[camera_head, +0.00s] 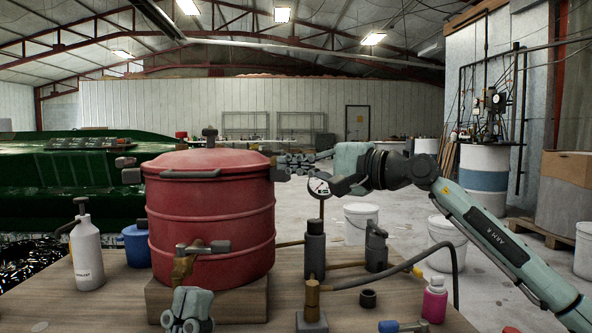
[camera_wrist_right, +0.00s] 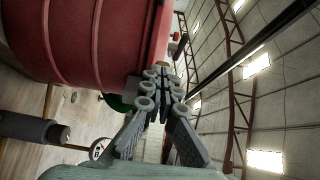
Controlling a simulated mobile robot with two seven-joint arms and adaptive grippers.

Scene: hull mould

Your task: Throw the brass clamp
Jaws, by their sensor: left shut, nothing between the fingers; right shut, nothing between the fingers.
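A red ribbed pot (camera_head: 210,225) with a lid stands on a wooden block. On its lower front is a brass fitting (camera_head: 182,268) with a grey lever (camera_head: 208,247) lying sideways; I take this as the brass clamp, but cannot be sure. My left gripper (camera_head: 188,308) is shut, low in front of the pot, below the brass fitting.
A white spray bottle (camera_head: 87,255) and blue container (camera_head: 137,245) stand left of the pot. A gauge (camera_head: 318,187), dark cylinders (camera_head: 315,250), a brass-topped post (camera_head: 312,298), a hose and a pink bottle (camera_head: 434,300) crowd the right. White buckets (camera_head: 360,222) stand beyond the bench.

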